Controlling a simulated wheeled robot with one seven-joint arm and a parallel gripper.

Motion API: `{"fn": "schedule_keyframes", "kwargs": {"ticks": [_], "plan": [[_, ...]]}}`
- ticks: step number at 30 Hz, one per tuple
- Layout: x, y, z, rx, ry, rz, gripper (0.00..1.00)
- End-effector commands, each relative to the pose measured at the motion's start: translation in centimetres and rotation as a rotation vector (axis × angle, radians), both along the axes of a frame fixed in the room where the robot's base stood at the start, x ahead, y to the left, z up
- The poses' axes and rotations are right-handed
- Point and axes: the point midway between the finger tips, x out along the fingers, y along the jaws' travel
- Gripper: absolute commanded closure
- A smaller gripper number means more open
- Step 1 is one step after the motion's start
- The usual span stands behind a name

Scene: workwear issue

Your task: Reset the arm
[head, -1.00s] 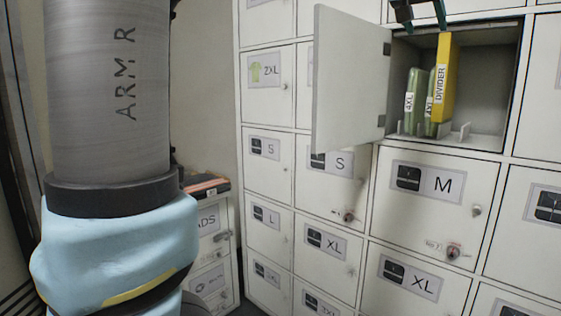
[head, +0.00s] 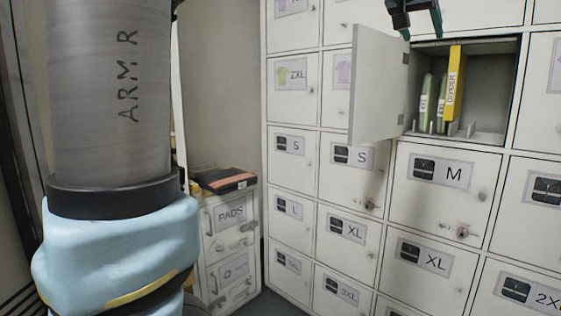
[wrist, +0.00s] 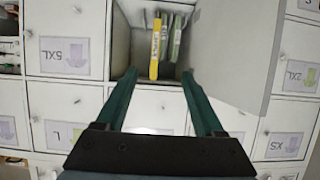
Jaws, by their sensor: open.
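My gripper (head: 416,28) is at the top of the head view, in front of and above the open locker compartment. In the wrist view its two dark green fingers (wrist: 160,88) are spread wide with nothing between them. Beyond the fingertips is the open compartment (wrist: 125,55). It holds a yellow divider (head: 455,83) and green 4XL packs (head: 425,103) standing upright beside it. The divider also shows in the wrist view (wrist: 155,48). The compartment door (head: 377,90) stands open to the left in the head view.
Closed lockers labelled S, M, XL and others surround the open compartment; the M locker (head: 440,200) is directly below. The open door sticks out near my gripper.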

Motion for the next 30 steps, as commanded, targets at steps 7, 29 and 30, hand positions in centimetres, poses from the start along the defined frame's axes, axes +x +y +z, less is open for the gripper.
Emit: {"fn": "schedule_keyframes", "kwargs": {"ticks": [7, 29, 30], "plan": [[1.5, 1.7, -3.6, 0.046, 0.048, 0.040, 0.30], [1.7, 23.9, -31.4, 0.337, 0.550, 0.385, 0.30], [0.5, 25.8, -33.3, 0.351, 0.598, 0.412, 0.30]]}}
